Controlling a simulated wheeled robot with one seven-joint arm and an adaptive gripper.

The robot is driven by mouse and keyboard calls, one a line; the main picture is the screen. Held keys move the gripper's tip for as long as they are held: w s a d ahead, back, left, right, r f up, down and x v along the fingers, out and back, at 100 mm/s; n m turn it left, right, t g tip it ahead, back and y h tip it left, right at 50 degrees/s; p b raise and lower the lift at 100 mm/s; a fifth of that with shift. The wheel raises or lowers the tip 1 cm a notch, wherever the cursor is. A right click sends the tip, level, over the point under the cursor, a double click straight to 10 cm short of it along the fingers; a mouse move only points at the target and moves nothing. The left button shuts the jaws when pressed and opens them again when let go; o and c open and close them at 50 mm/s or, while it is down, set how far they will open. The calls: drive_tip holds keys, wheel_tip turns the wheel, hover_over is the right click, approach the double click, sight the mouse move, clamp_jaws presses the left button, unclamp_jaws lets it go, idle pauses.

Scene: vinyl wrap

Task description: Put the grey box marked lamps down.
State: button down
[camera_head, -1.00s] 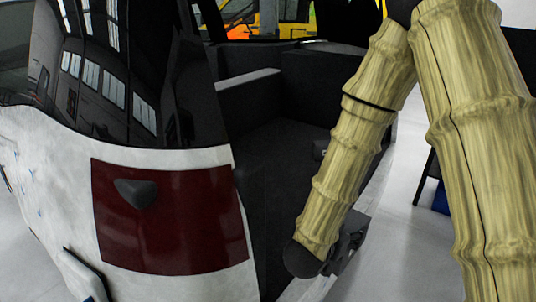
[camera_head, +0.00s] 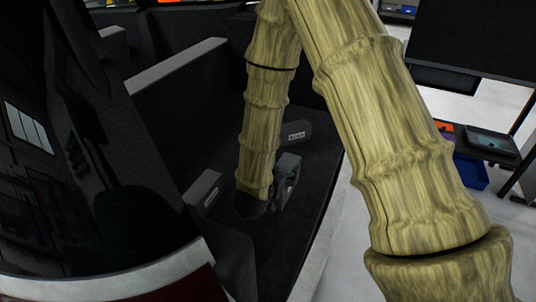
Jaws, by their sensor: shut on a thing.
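My gripper (camera_head: 285,182) is low over the dark floor of the open cargo bay, at the end of my downward-pointing forearm. It is shut on a grey box, but my wrist and the gripper body hide the fingertips and most of what they hold. I cannot read a mark on the held thing, nor tell whether it touches the floor. A grey box (camera_head: 294,129) with a white label sits just behind the gripper; its lettering is too small to read surely. Another small grey box (camera_head: 203,186) with a pale label lies left of my wrist.
The dark bay floor (camera_head: 245,232) is bare in front of my wrist. A dark wall with a pale top edge (camera_head: 170,68) bounds the bay at the left, and a pale sill (camera_head: 322,235) at the right. A rack with a blue bin (camera_head: 471,171) stands farther right.

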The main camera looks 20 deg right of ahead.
drive_tip(key=w+d+f+p, duration=0.1)
drive_tip(key=w+d+f, duration=0.1)
drive_tip(key=w, duration=0.4)
drive_tip(key=w+d+f, duration=0.2)
drive_tip(key=w+f, duration=0.1)
drive_tip(key=w, duration=0.3)
drive_tip(key=shift+p, duration=0.35)
drive_tip(key=shift+d+f, duration=0.1)
drive_tip(key=shift+c, duration=2.4)
unclamp_jaws()
drive_tip(key=b+v, duration=0.1)
drive_tip(key=v, duration=1.1)
